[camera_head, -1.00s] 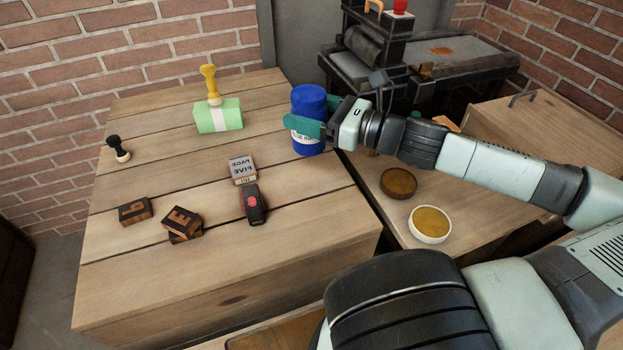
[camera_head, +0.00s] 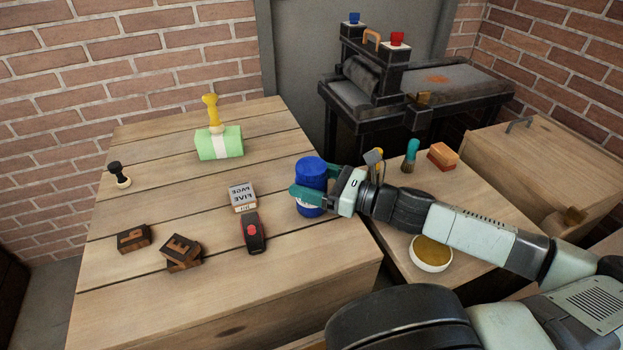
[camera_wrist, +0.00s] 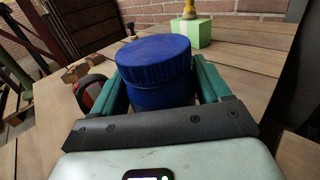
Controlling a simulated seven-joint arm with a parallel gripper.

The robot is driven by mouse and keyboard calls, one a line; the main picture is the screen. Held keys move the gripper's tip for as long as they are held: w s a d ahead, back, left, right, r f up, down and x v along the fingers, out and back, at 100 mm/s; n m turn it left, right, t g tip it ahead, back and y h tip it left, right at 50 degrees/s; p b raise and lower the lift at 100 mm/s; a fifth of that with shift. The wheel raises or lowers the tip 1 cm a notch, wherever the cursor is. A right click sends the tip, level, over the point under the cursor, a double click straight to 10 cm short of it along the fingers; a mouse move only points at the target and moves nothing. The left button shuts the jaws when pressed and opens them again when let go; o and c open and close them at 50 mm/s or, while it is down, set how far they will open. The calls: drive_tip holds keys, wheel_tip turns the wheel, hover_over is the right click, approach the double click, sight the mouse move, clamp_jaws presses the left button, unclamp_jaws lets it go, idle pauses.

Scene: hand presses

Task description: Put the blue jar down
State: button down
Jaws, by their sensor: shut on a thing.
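The blue jar (camera_head: 311,172), with a ribbed blue lid and a pale label low on its side, is upright between the fingers of my gripper (camera_head: 308,195). The gripper is shut on it. In the wrist view the jar (camera_wrist: 154,70) fills the space between the two teal fingers (camera_wrist: 158,98). The jar is over the right part of the plank table (camera_head: 290,285). Its base is partly hidden by the gripper, and I cannot tell whether it touches the wood.
A black stamp with a red button (camera_head: 253,233) and a metal type block (camera_head: 242,197) lie just left of the jar. Wooden letter blocks (camera_head: 182,252) are further left. A green block with a yellow-handled stamp (camera_head: 219,143) stands behind. The table front is clear.

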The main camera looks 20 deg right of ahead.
unclamp_jaws()
drive_tip(key=shift+f, duration=0.1)
drive_tip(key=v, duration=1.2)
